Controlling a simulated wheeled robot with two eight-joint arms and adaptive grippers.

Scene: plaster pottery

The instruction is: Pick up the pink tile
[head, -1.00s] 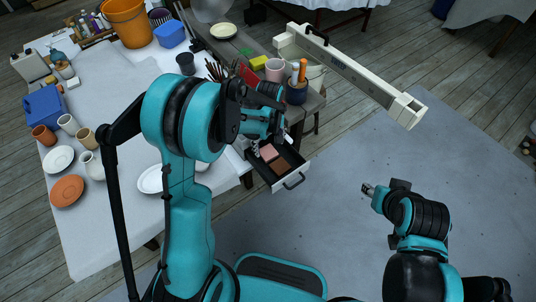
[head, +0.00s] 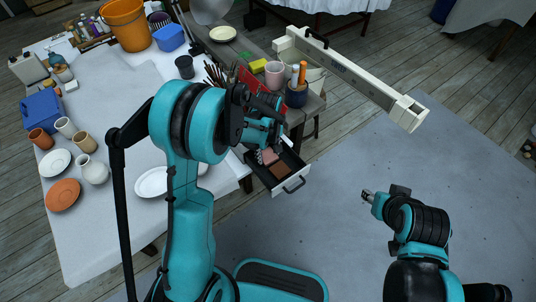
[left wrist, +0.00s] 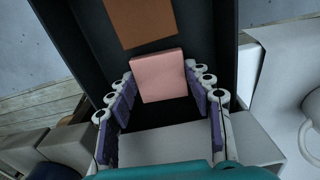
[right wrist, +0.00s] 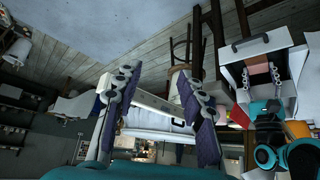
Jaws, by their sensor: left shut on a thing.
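The pink tile (left wrist: 160,75) lies between the fingertips of my left gripper (left wrist: 163,84) in the left wrist view, with the purple finger pads at its two sides. My left gripper is shut on it, inside or just above an open drawer (head: 292,189). In the head view the pink tile (head: 269,156) shows partly beneath the gripper. A brown tile (left wrist: 140,20) lies farther along in the drawer, apart from the fingers. My right gripper (head: 368,195) is out over the floor, empty, its fingers spread in the right wrist view (right wrist: 155,95).
The drawer front has a dark handle (head: 294,184). Above it, the bench holds a pot of tools (head: 297,92) and a pink cup (head: 275,68). A worktable (head: 110,215) with plates and cups stands at left. The floor at right is clear.

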